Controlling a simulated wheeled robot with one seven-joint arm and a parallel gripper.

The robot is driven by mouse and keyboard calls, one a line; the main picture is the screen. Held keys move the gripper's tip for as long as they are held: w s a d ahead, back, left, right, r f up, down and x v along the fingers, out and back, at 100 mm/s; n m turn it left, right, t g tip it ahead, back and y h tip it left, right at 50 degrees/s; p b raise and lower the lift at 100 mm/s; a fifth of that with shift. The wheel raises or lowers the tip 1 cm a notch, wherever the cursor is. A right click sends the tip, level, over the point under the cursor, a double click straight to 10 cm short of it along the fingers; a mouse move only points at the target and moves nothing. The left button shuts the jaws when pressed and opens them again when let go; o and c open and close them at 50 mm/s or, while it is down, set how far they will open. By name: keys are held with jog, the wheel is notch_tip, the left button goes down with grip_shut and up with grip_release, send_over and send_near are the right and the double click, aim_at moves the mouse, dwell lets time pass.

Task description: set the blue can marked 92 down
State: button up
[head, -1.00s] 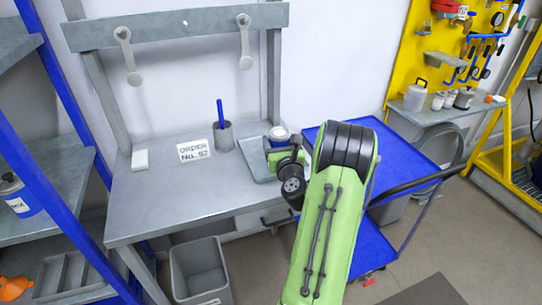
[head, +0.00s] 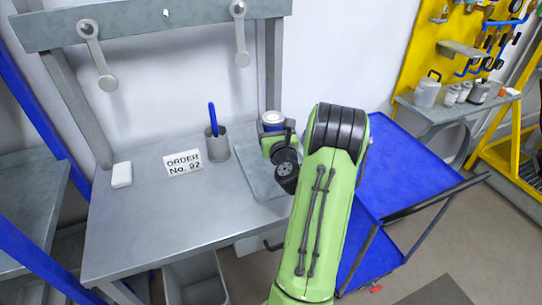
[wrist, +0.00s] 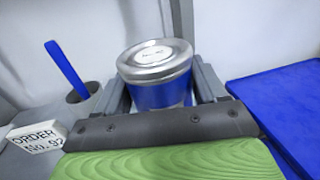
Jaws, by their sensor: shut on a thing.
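A blue can (head: 272,120) with a pale lid is held in my gripper (head: 273,134) over the back right part of the workbench, at the grey tray (head: 256,182). In the wrist view the can (wrist: 160,92) stands upright between the two grey fingers of my gripper (wrist: 160,100), which is shut on it. Its silver lid faces up. No number shows on the can's visible side. I cannot tell whether its base touches the tray, as my gripper hides it.
On the bench (head: 135,225) stand an order sign reading No. 92 (head: 183,163), a cup (head: 217,147) with a blue stick and a white block (head: 121,175). A blue cart (head: 405,165) stands right. The bench's front left is clear.

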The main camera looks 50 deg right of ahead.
notch_tip(320, 180, down, 4)
jog(key=shift+s+a+f+b, duration=0.1)
jog(key=shift+f+b, duration=0.05)
jog(key=shift+b, duration=1.05)
jog(key=shift+f, duration=0.4)
notch_tip(320, 180, down, 3)
jog(key=b, duration=0.3)
jog(key=shift+f, duration=0.2)
jog(key=shift+r, duration=0.15)
jog(key=o, duration=1.3)
jog(key=shift+c, duration=0.2)
